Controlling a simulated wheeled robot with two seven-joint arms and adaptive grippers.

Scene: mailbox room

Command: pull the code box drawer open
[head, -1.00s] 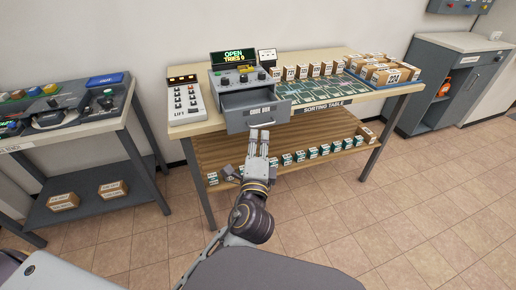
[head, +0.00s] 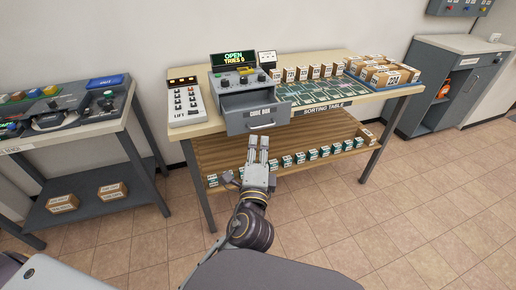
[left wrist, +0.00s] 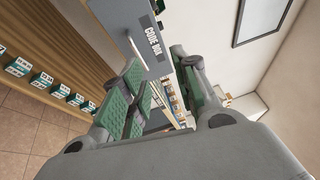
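The code box (head: 240,78) is a grey unit on the sorting table, with a lit sign reading "OPEN TRIES 9". Its drawer (head: 250,121) stands pulled out toward me, and the inside shows as empty from here. The drawer's handle (head: 262,126) is a bare silver bar under the "CODE BOX" label. The drawer front (left wrist: 150,45) also shows in the left wrist view. My left gripper (head: 258,139) is just in front of and below the handle, apart from it. Its two fingers are spread with nothing between them. My right gripper is not in view.
The sorting table (head: 214,124) carries a lift keypad (head: 186,101), a row of small boxes and a blue tray of cartons. Its lower shelf (head: 215,157) holds several small green-and-white boxes. A grey console table (head: 75,140) stands at the left. The tiled floor is clear.

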